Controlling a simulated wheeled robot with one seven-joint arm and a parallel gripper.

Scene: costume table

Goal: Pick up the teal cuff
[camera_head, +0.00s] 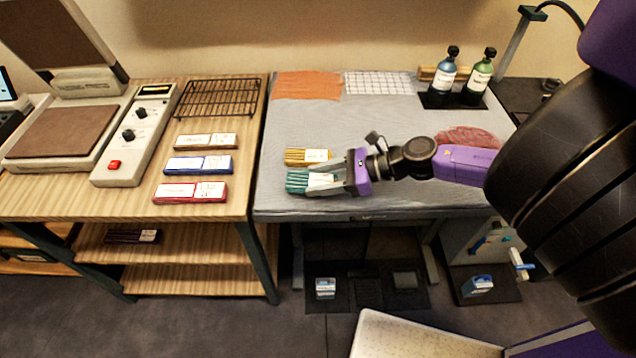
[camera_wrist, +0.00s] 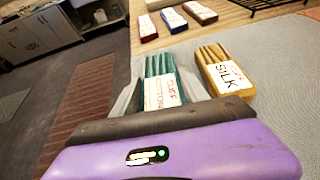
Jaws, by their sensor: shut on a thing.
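The teal cuff (camera_head: 298,182) is a small ribbed bundle with a white label. It lies near the front left edge of the grey-covered table (camera_head: 390,130). It also shows in the wrist view (camera_wrist: 160,64), directly ahead of the purple gripper body. My gripper (camera_head: 322,183) reaches in from the right and is shut on the teal cuff. One grey finger shows on the left side of the cuff in the wrist view; the other finger is hard to make out there. I cannot tell whether the cuff is clear of the table surface.
A yellow cuff (camera_head: 305,156) labelled silk lies close behind the teal one. Brown (camera_head: 206,140), blue (camera_head: 198,164) and red (camera_head: 190,192) bundles lie on the wooden table to the left. Two bottles (camera_head: 441,80) stand at the back right.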

